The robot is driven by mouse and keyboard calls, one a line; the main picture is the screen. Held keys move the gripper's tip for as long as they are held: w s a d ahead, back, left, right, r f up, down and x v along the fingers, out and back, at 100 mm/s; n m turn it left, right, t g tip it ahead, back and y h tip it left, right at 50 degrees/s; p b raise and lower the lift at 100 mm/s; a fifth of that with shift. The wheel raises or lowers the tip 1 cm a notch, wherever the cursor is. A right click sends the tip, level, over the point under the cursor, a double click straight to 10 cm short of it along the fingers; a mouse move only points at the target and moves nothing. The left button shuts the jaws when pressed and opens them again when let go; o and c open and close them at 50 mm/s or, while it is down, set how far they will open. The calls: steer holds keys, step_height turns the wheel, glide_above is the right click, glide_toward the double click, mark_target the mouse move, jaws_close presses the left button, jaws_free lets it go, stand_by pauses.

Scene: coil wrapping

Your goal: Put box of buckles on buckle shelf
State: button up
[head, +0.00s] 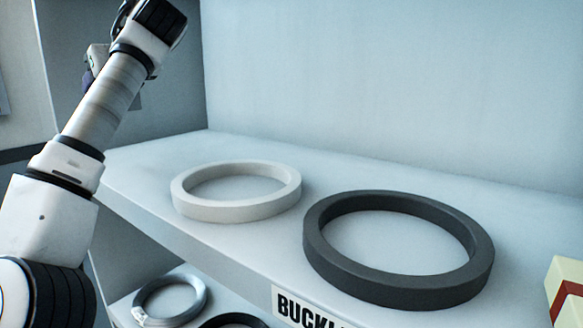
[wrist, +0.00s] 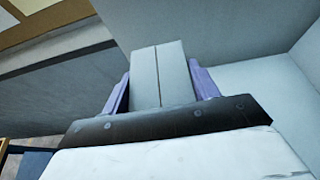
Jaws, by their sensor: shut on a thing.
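A light grey box of buckles (wrist: 145,80) with a seam down its top is held between the purple fingers of my gripper (wrist: 160,72) in the wrist view. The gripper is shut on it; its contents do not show. In the head view my gripper is mostly hidden behind my arm at the upper left, with only a bit of purple showing. The buckle shelf (head: 335,178) is a pale board with a label (head: 305,308) on its front edge, cut off after "BUCKL". The held box appears near the shelf's left end; its exact height above the board cannot be told.
A white ring (head: 236,210) and a larger dark grey ring (head: 400,285) lie on the shelf. A cream box with a red band (head: 568,275) is at the right edge. A lower shelf holds a grey ring (head: 142,305) and a dark one. The board behind the rings is clear.

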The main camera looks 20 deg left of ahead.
steer(key=shift+w+r, duration=0.15)
steer(key=shift+w, duration=0.1)
steer(key=shift+s+f, duration=0.15)
steer(key=shift+f, duration=0.2)
step_height(320, 180, down, 9)
steer(key=p, duration=0.2)
steer(key=shift+p, duration=0.3)
steer(key=shift+f, duration=0.1)
steer(key=shift+f+b, duration=0.2)
steer(key=shift+b, duration=0.1)
steer(key=o, duration=1.4)
steer(key=shift+r, duration=0.1)
